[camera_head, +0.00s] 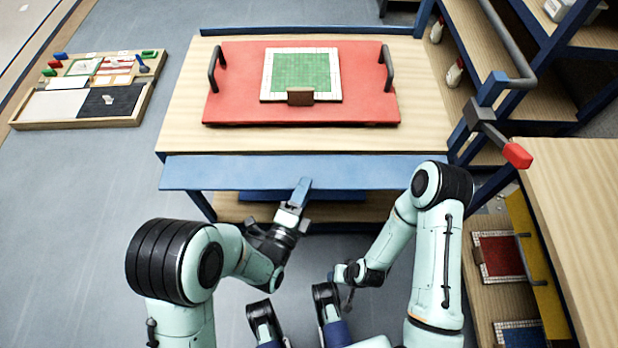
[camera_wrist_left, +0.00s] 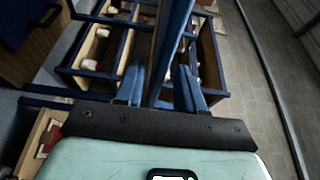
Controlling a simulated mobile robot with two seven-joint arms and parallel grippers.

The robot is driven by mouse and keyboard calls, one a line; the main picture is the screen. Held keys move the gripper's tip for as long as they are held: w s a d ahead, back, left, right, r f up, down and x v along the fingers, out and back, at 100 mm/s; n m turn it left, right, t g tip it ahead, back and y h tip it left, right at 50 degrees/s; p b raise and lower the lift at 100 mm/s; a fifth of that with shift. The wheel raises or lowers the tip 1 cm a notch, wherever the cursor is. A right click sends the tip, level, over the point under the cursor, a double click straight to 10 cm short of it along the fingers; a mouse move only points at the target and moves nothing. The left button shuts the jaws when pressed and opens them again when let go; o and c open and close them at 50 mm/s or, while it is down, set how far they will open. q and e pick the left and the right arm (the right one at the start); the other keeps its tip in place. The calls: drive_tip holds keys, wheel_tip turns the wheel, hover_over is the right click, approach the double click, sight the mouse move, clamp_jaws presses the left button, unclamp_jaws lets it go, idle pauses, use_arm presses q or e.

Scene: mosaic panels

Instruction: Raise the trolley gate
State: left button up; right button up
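The trolley (camera_head: 420,125) has a pale wooden top and a blue frame. Its gate (camera_head: 240,173) is a long blue panel along the near edge, lying outward and looking about flat. My left gripper (camera_head: 301,190) is at the middle of the gate's near edge. In the left wrist view its two blue fingers (camera_wrist_left: 160,88) are apart, with the blue gate (camera_wrist_left: 172,40) edge-on between them. A gap shows beside the gate, so I see no grip on it. My right gripper (camera_head: 346,292) is low in front of the trolley, clear of the gate; its fingers are too small to read.
A red tray (camera_head: 230,90) with two dark handles lies on the trolley, holding a green mosaic panel (camera_head: 300,72). A grey bar with a red end (camera_head: 517,155) juts out at right. A wooden bench (camera_head: 570,200) stands at right.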

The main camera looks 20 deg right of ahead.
sight(307, 172)
use_arm(q)
drive_tip(key=shift+x, duration=2)
clamp_jaws()
